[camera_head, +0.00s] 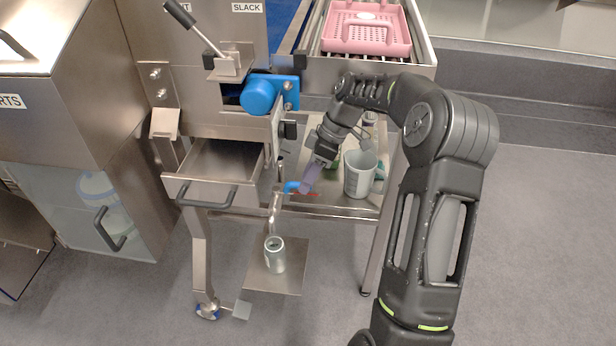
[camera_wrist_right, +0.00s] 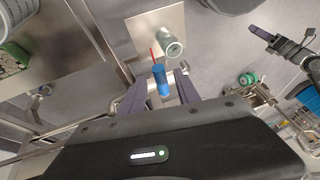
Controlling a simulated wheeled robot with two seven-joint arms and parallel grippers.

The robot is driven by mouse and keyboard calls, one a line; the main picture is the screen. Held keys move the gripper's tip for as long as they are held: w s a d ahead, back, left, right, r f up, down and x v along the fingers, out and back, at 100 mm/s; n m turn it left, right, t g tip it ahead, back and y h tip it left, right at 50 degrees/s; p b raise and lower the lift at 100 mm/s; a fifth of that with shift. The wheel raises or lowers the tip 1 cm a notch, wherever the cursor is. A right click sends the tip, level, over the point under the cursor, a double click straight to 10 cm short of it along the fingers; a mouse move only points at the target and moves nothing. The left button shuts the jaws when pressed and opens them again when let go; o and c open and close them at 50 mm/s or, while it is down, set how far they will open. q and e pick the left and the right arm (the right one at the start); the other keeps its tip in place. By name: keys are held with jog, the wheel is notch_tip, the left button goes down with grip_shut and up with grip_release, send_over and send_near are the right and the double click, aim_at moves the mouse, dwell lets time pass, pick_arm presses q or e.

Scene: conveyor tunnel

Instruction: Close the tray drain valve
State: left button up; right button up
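The drain valve has a blue handle (camera_head: 292,186) on a metal pipe (camera_head: 274,212) at the front edge of the lower tray (camera_head: 342,207). My right gripper (camera_head: 309,179) is at the handle in the head view. In the right wrist view its two purple fingers are apart, with the blue handle (camera_wrist_right: 161,82) between them and a gap visible on each side. A thin red pointer (camera_wrist_right: 153,56) extends beyond the handle. Part of my left gripper (camera_wrist_right: 270,38) shows at the right of the wrist view; its opening is unclear.
A pale green cup (camera_head: 274,257) stands on a plate (camera_head: 290,278) below the pipe. A grey pitcher (camera_head: 358,176) is on the tray beside my right gripper. An open drawer (camera_head: 217,177) is to the left. A pink basket (camera_head: 366,30) sits on the conveyor above.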

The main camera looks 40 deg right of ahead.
notch_tip(320, 180, up, 10)
dwell(0.5)
jog(key=shift+c, duration=0.5)
dwell(0.7)
